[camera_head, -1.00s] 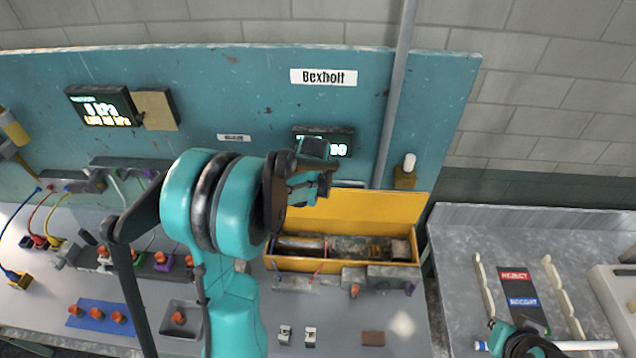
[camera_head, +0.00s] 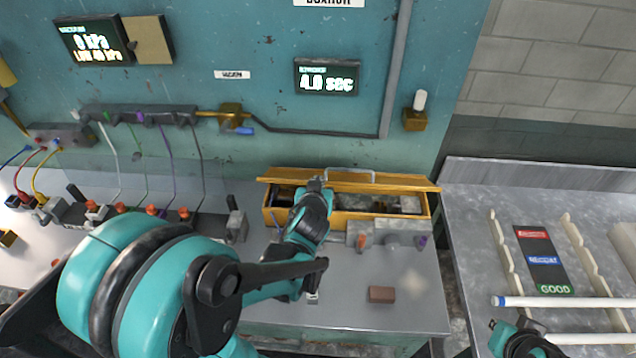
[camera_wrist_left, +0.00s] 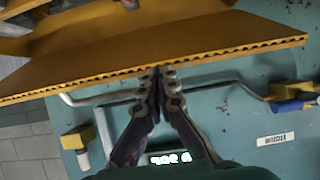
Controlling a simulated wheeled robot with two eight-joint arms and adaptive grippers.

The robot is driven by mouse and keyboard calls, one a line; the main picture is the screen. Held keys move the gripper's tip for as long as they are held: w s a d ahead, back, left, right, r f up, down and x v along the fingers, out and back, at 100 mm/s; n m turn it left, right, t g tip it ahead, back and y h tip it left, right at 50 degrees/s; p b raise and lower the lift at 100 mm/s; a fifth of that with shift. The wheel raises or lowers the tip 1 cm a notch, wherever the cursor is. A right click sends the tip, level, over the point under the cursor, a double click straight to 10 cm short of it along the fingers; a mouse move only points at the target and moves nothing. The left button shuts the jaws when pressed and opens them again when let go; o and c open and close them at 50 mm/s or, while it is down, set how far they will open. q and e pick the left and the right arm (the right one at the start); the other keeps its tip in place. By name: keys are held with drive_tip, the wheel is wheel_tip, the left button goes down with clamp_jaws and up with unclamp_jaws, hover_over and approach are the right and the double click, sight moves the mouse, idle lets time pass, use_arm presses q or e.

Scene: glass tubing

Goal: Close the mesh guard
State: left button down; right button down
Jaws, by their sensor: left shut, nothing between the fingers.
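The yellow mesh guard (camera_head: 408,182) is tilted partway down over the yellow box (camera_head: 345,222) and leaves a gap through which the box's contents show. In the left wrist view the guard (camera_wrist_left: 215,35) crosses the top as a yellow panel with a perforated edge. My left gripper (camera_head: 316,184) is shut and empty at the guard's edge. Its fingertips (camera_wrist_left: 160,74) meet at that edge in the wrist view; whether they touch it I cannot tell. My right gripper (camera_head: 508,332) is at the bottom right, away from the guard, and its fingers are unclear.
Fittings (camera_head: 385,240) stand along the box's front. A brown block (camera_head: 381,294) lies on the bench before it. A valve with a blue handle (camera_head: 236,122) is on the wall. At right a table holds white tubes (camera_head: 555,302) on racks. The bench's front right is mostly clear.

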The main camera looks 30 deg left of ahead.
use_arm(q)
drive_tip(key=s+f+b, duration=0.1)
drive_tip(key=f+b, duration=0.1)
drive_tip(key=f, duration=0.1)
drive_tip(key=s+d+f+b, duration=0.1)
drive_tip(key=f+b, duration=0.2)
drive_tip(key=f, duration=0.1)
drive_tip(key=s+f+b, duration=0.1)
drive_tip(key=f+b, duration=0.2)
drive_tip(key=shift+d+f, duration=0.15)
drive_tip(key=shift+d, duration=0.05)
drive_tip(key=shift+s+d+f+b, duration=0.1)
drive_tip(key=shift+s+f+b, duration=0.15)
drive_tip(key=shift+f+b, duration=0.45)
drive_tip(key=shift+r, duration=0.1)
drive_tip(key=shift+s+d, duration=0.1)
drive_tip(key=shift+s+r, duration=0.1)
drive_tip(key=shift+s, duration=0.1)
drive_tip(key=shift+s+d+r, duration=0.2)
drive_tip(key=shift+s, duration=0.1)
drive_tip(key=v, duration=1)
drive_tip(key=shift+s+r, duration=0.2)
drive_tip(key=shift+s, duration=0.1)
drive_tip(key=shift+d, duration=0.15)
